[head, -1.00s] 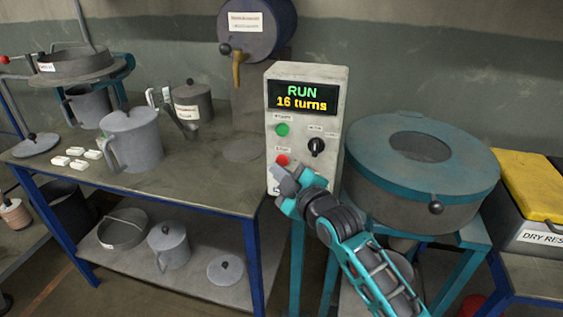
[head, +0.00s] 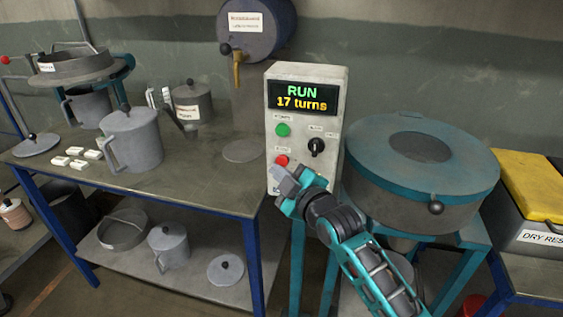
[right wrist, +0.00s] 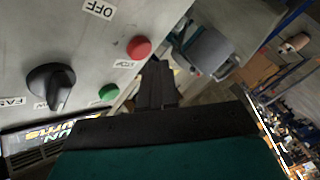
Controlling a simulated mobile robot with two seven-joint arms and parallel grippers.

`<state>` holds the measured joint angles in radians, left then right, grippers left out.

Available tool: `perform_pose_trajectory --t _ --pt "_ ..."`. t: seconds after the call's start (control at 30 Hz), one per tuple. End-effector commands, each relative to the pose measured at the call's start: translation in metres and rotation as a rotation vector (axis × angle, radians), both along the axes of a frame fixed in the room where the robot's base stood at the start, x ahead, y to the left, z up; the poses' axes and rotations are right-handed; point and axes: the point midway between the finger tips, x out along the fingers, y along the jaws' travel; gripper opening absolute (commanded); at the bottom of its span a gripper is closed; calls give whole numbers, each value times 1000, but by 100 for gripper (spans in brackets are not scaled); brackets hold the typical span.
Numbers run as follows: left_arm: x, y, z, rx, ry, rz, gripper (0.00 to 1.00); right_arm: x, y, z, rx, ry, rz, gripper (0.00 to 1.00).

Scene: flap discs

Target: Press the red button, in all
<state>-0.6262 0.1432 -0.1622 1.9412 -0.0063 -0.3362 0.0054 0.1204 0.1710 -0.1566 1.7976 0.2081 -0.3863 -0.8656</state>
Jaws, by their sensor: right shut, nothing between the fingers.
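The red button (head: 281,161) is on the front of a grey control box (head: 307,130), low on its left side, under a green button (head: 283,130). The box's display (head: 302,96) reads "RUN 17 turns". My right gripper (head: 280,175) is shut and empty, its tip just below the red button in the head view. In the right wrist view the red button (right wrist: 139,47) shows clear, beyond the dark fingers (right wrist: 155,82). I see a gap in the picture but cannot tell the exact distance. My left gripper is not in view.
A black knob (head: 317,147) sits right of the buttons. A round teal-lidded machine (head: 450,165) stands to the right of the box. A workbench (head: 200,180) with a grey jug (head: 134,140) and other vessels is at left. A yellow-lidded bin (head: 535,185) is at far right.

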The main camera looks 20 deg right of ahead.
Motion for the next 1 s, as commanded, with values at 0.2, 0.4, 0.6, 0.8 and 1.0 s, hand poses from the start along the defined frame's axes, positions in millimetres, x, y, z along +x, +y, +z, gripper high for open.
perform_pose_trajectory --t 0.2,0.4,0.6,0.8,1.0 --pt "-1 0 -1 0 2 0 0 0 0 0 0 0 0 0" --pt "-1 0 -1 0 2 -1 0 0 0 0 0 0 0 0" --pt "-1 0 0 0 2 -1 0 2 -1 1 -2 0 0 0" --pt "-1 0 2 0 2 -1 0 7 -5 0 -1 0 0 0" --pt "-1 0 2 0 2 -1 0 7 -5 0 0 0 0 0"
